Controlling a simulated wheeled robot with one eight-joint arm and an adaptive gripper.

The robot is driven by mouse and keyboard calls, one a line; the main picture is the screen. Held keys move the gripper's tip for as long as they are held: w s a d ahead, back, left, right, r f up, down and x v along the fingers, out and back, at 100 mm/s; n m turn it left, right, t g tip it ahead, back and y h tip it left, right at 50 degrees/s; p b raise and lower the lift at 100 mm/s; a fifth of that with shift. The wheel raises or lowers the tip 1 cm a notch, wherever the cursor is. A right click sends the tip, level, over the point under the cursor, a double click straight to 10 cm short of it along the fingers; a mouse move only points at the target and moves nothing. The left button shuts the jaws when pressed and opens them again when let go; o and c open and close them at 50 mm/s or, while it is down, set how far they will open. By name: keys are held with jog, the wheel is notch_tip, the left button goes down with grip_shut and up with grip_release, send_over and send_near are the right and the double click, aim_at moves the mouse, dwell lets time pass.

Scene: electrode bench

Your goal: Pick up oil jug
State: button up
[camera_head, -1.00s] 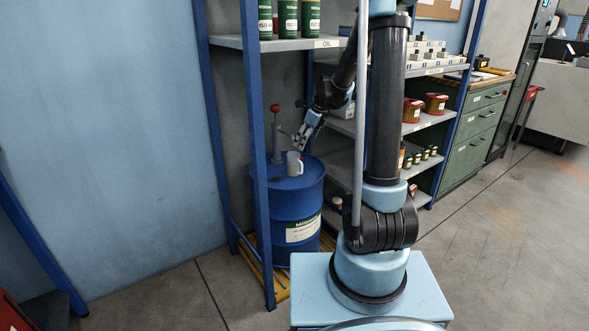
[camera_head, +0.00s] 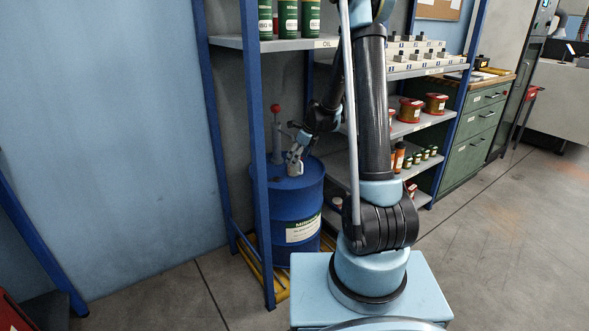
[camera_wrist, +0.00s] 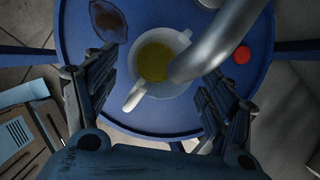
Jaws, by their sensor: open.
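The oil jug (camera_wrist: 186,38) is a small white vessel with yellowish oil inside and a handle toward my gripper in the wrist view. It stands on top of the blue drum (camera_wrist: 130,125), under the metal spout (camera_wrist: 222,40) of the drum pump. In the head view the jug (camera_head: 293,170) is partly hidden by my gripper (camera_head: 298,153). My gripper (camera_wrist: 155,95) is open, with one finger on each side of the jug's near part and handle. I cannot tell whether either finger touches it.
The drum pump (camera_head: 277,135) with a red top rises beside the jug. The drum (camera_head: 297,205) stands among blue rack posts (camera_head: 256,150), below a shelf (camera_head: 300,44) of green cans. A brown stain and a red cap (camera_wrist: 242,55) show on the drum top.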

jog(key=shift+x, duration=1.8)
jog(key=shift+s, duration=0.1)
jog(key=shift+c, duration=0.6)
jog(key=c, duration=1.2)
jog(key=shift+r, duration=0.15)
